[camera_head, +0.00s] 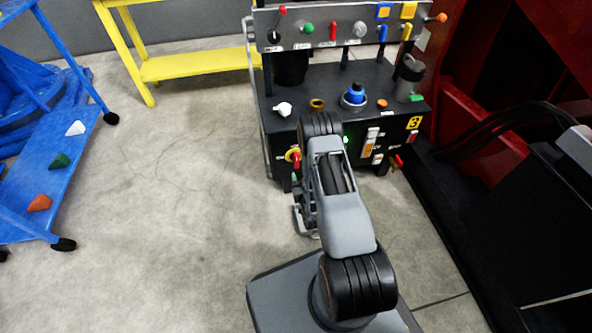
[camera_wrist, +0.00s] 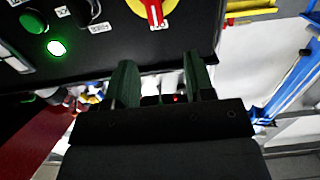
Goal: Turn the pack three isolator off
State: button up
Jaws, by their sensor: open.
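A red rotary handle on a yellow plate (camera_head: 293,156) is on the front face of the black bench unit (camera_head: 345,90), at its left end. The unit bears a yellow label "3" (camera_head: 414,122). In the wrist view the red handle (camera_wrist: 154,9) is cut by the top edge and points roughly up and down the picture. My gripper (camera_wrist: 160,62) is open and empty, its two dark green fingers apart below the handle in that view and not touching it. In the head view my arm hides part of the front face, and my gripper (camera_head: 303,215) shows only partly.
Beside the handle are a lit green lamp (camera_wrist: 56,48), a green button (camera_wrist: 34,22) and a black knob (camera_wrist: 86,10). A yellow bench (camera_head: 190,66) and a blue trolley (camera_head: 60,165) stand to the left. Dark red machinery (camera_head: 470,110) is at right. Floor between is clear.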

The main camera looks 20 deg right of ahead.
aim_at(297, 161)
jog(key=shift+t, duration=0.4)
jog(key=w+d+f+b, duration=0.1)
jog(key=w, duration=0.2)
jog(key=w+f+b, duration=0.1)
jog(key=w+b, duration=0.1)
jog(key=w, duration=0.2)
jog(key=w+d+f+b, duration=0.1)
jog(key=w+b, duration=0.1)
jog(key=w, duration=0.2)
jog(key=shift+w+d, duration=0.25)
jog(key=shift+d, duration=0.1)
grip_shut()
